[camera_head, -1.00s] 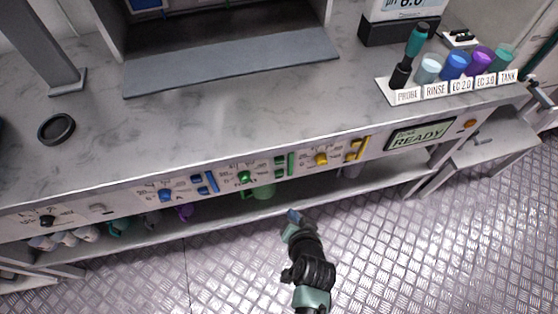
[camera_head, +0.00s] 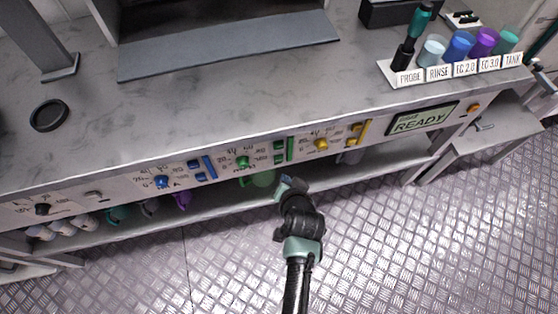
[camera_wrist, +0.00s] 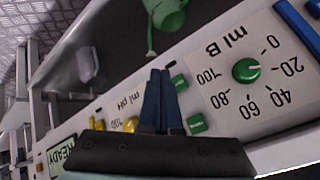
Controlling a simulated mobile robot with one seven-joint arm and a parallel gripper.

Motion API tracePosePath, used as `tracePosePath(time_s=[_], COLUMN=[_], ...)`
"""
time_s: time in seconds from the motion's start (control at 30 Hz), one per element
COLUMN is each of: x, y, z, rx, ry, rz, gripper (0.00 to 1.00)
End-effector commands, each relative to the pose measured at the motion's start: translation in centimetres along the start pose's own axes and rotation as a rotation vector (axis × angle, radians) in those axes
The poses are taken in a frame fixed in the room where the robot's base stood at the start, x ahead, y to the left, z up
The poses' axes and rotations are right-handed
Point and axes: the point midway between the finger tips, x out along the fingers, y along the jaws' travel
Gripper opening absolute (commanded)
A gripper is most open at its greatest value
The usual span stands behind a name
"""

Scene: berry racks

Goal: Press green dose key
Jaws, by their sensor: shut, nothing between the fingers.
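The green section of the front panel has a round green knob (camera_head: 242,162), two small green keys (camera_head: 279,152) one above the other, and a tall green bar (camera_head: 291,148). In the wrist view the green knob (camera_wrist: 246,70) sits on a dial marked "ml B", with the small green keys (camera_wrist: 196,124) beside my fingers. Key labels are too small to read. My gripper (camera_head: 287,181) is shut and empty, just below and in front of the green section. Its closed fingers (camera_wrist: 160,74) partly cover the panel in the wrist view, and the green bar is hidden there.
A blue section (camera_head: 162,181) lies left of the green one and a yellow section (camera_head: 320,144) right. The display (camera_head: 422,118) reads READY. A green jug (camera_wrist: 168,14) stands on the shelf below the panel. The bench edge overhangs; the floor in front is clear.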

Motion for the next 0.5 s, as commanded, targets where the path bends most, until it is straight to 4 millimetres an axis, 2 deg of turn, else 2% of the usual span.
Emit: tracePosePath(time_s=[0.2,0.5], x=[1.5,1.9], y=[-1.0,-1.3], z=[-1.1,-1.4], rx=[0.0,0.0], ry=[0.002,0.0], rz=[-0.001,0.001], gripper=[0.0,0.0])
